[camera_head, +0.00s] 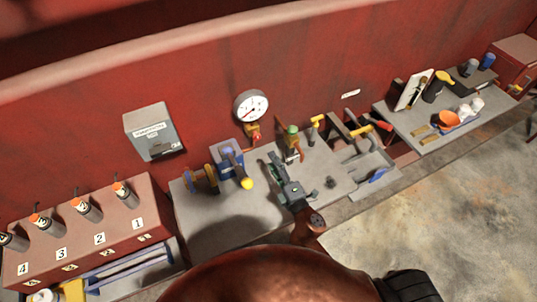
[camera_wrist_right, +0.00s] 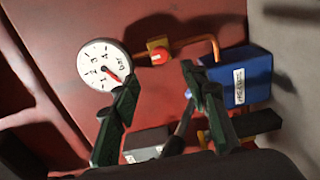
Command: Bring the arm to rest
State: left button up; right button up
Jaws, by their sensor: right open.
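My right gripper (camera_head: 276,170) reaches over the grey bench toward the red wall. In the right wrist view its two dark green fingers are apart (camera_wrist_right: 157,82), with nothing seen gripped between their tips. A dark rod (camera_wrist_right: 182,128) shows lower down between the fingers; I cannot tell how far behind them it is. The round white gauge (camera_head: 251,106) is on the wall beyond the gripper and also shows in the wrist view (camera_wrist_right: 100,62). My left gripper is not in view.
A blue box (camera_head: 230,160) with a yellow-knobbed lever (camera_head: 247,183) stands left of the gripper. A green-topped fitting (camera_head: 292,130) and a yellow-handled valve (camera_head: 317,121) stand close behind it. A second table (camera_head: 450,122) holds tools at right. Open floor (camera_head: 440,220) lies in front.

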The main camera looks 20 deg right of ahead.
jog(key=shift+s+d, duration=0.1)
jog(key=shift+s, duration=0.25)
dwell(0.3)
